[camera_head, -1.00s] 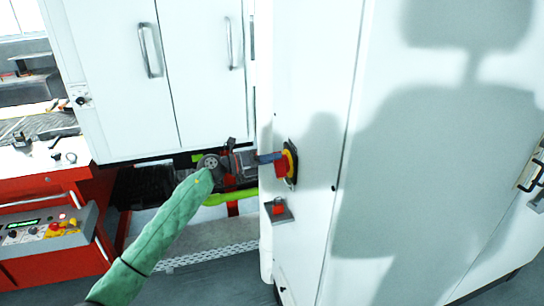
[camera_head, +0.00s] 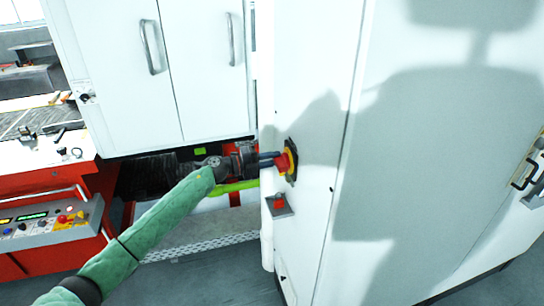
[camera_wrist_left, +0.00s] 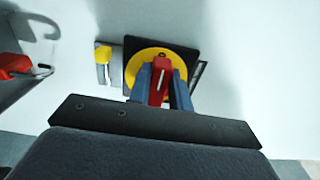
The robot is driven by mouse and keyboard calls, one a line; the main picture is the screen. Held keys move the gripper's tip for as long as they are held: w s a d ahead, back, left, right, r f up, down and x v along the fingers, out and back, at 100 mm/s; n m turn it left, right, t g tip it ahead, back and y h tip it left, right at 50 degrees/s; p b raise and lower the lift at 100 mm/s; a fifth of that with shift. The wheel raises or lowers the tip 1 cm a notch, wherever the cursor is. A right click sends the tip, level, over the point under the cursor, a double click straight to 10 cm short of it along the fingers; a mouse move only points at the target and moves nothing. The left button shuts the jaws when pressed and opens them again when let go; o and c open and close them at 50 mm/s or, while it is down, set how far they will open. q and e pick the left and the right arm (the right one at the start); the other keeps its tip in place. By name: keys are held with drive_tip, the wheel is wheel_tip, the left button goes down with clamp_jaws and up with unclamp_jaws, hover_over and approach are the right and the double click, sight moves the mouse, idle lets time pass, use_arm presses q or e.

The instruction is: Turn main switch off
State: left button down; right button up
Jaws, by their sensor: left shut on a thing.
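The main switch (camera_head: 291,160) is a red handle on a yellow disc with a black plate, mounted on the white cabinet's narrow side face. In the left wrist view the red handle (camera_wrist_left: 160,80) stands between my two blue-grey fingers, with the yellow disc (camera_wrist_left: 146,77) behind it. My left gripper (camera_head: 277,159) is shut on the red handle. The fingers and the handle cover part of the disc, and any position marks on it cannot be read. My right gripper is in neither view.
A small red device on a grey bracket (camera_head: 279,205) sits just below the switch. The white cabinet (camera_head: 310,90) fills the right side. A red workbench with a button panel (camera_head: 50,222) stands at the left. Open floor shows below.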

use_arm(q)
drive_tip(key=shift+w, duration=0.1)
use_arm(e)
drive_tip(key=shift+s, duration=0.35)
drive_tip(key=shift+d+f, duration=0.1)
use_arm(q)
drive_tip(key=c, duration=1.3)
unclamp_jaws()
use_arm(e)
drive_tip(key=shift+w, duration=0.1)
use_arm(q)
drive_tip(key=shift+a, duration=0.1)
drive_tip(key=b+v, duration=0.3)
drive_tip(key=v, duration=0.4)
drive_tip(key=shift+a+b, duration=0.35)
drive_tip(key=shift+b, duration=0.05)
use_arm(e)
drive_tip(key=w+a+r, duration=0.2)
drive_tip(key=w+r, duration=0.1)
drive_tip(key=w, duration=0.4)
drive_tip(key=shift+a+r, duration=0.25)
